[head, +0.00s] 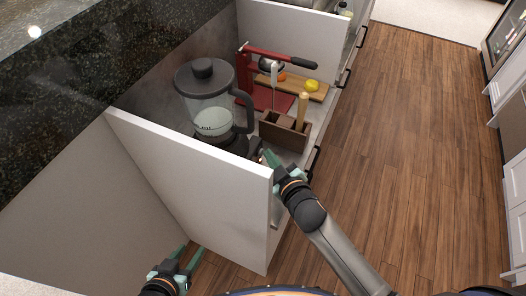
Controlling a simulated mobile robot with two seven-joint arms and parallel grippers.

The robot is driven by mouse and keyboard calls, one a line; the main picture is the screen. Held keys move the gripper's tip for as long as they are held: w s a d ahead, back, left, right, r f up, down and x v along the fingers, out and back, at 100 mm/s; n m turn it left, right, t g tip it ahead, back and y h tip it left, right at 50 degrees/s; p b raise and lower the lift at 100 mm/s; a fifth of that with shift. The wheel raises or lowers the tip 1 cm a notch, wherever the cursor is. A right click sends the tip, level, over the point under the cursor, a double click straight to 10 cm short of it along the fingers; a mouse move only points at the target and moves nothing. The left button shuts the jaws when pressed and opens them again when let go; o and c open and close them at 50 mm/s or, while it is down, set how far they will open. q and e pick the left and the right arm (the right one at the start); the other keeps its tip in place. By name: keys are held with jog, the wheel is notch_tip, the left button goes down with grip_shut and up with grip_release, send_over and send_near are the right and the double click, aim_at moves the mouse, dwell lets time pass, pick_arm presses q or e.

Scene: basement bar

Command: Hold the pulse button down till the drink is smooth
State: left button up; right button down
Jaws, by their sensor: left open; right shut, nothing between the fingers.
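A blender (205,105) with a dark lid, clear jar and dark handle stands upright behind a white panel. Something pale with dark marks shows low in the jar; I cannot tell how smooth it is. The blender's dark base (236,143) is partly hidden by the panel, and I cannot make out the pulse button. My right gripper (266,157) is shut and empty, with its fingertips close to the right side of the base; I cannot tell if they touch it. My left gripper (185,258) is open and empty, low in front of the panel.
The white panel (190,180) stands between my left gripper and the blender. A brown caddy (284,133) with a wooden-handled tool is right of the blender. Wood floor is clear at right.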

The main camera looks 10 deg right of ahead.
jog(key=shift+s+d+p, duration=0.35)
jog(key=shift+s+d, duration=0.1)
jog(key=shift+d, duration=0.2)
jog(key=shift+s+d+p, duration=0.3)
jog(key=shift+d, duration=0.15)
jog(key=shift+s+d+p, duration=0.35)
jog(key=shift+s+d, duration=0.2)
jog(key=shift+d, duration=0.3)
jog(key=shift+s+d+p, duration=0.35)
jog(key=shift+s+d, duration=0.2)
jog(key=shift+d, duration=0.25)
